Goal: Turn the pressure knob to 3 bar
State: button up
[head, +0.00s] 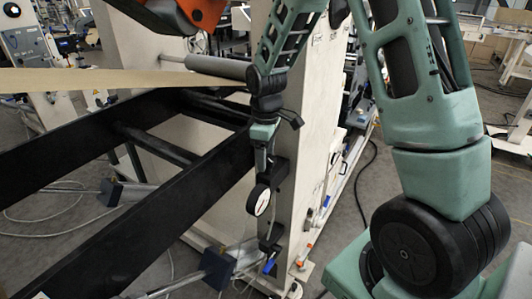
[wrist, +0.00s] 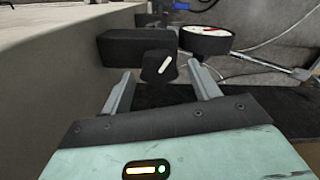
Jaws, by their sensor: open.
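The pressure knob (wrist: 159,68) is black with a white pointer line. In the wrist view it sits ahead of and between the two fingers of my gripper (wrist: 163,88), which is open. The fingers seem apart from the knob, one on each side. The round pressure gauge (wrist: 206,38), white-faced with a red mark, is right of the knob and seen at a steep slant. The knob is hard to make out there. The gauge reading is too small to tell.
A black block (wrist: 135,47) stands behind the knob. The pale machine frame (head: 315,130) rises beside the gauge. Black rails (head: 150,235) and a kraft paper web (head: 110,80) lie to the left. A blue-handled part (head: 268,265) hangs below the gauge. Cables cross the floor.

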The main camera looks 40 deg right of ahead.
jog(key=c, duration=1)
jog(key=shift+m, duration=0.3)
jog(key=m+p, duration=0.1)
jog(key=m, duration=0.4)
jog(key=shift+d, duration=0.15)
jog(key=m+p, duration=0.1)
jog(key=m, duration=0.5)
jog(key=shift+d, duration=0.15)
jog(key=o, duration=1)
